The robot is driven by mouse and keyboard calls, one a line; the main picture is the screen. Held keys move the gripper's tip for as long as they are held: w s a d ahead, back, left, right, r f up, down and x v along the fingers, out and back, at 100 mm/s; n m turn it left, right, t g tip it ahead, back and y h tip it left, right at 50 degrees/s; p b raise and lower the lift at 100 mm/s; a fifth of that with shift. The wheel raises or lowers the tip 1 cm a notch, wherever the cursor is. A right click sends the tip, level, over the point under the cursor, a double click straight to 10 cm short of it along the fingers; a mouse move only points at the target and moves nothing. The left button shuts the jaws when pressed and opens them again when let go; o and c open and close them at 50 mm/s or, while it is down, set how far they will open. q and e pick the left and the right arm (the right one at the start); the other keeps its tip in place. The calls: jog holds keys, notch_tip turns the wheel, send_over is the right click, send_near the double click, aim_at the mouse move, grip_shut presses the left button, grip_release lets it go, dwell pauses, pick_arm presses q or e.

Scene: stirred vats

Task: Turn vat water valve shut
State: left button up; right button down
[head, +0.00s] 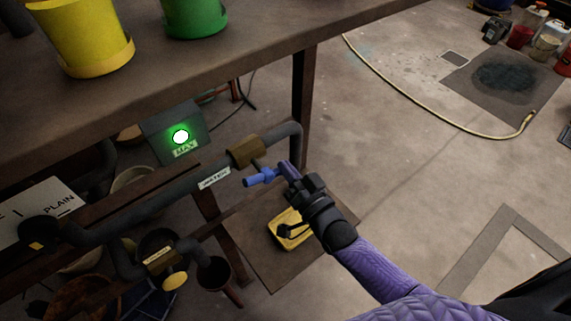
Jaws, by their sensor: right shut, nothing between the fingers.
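The water pipe runs under the bench and carries a white label (214,178) that seems to read WATER. A brass-brown valve body (247,151) sits on this pipe. A blue valve handle (260,178) shows just below and right of the valve body. My right gripper (286,173) comes in from the lower right and is shut with nothing in it. Its fingertips are right beside the handle; I cannot tell whether they touch it. A green lamp (181,136) above a MAX label is lit. My left gripper is out of view.
A yellow vat (88,35) and a green vat (194,14) stand on the bench (225,58) above the pipe. A bench leg (303,105) stands just behind the valve. A yellow item (288,230) lies below my gripper. A hose (425,108) crosses the open floor.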

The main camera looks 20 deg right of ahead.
jog(key=shift+s+a+f+m+g+h+b, duration=0.25)
jog(key=shift+f+m, duration=0.35)
jog(key=shift+m, duration=1.45)
jog(key=shift+w+a+f+m+g+h+b, duration=0.1)
jog(key=shift+a+f+m+h+b, duration=0.4)
jog(key=shift+m, duration=1.6)
jog(key=shift+s+a+f+m+g+h+b, duration=0.2)
jog(key=shift+f+m, duration=0.5)
jog(key=shift+m, duration=1.65)
jog(key=shift+w, duration=0.1)
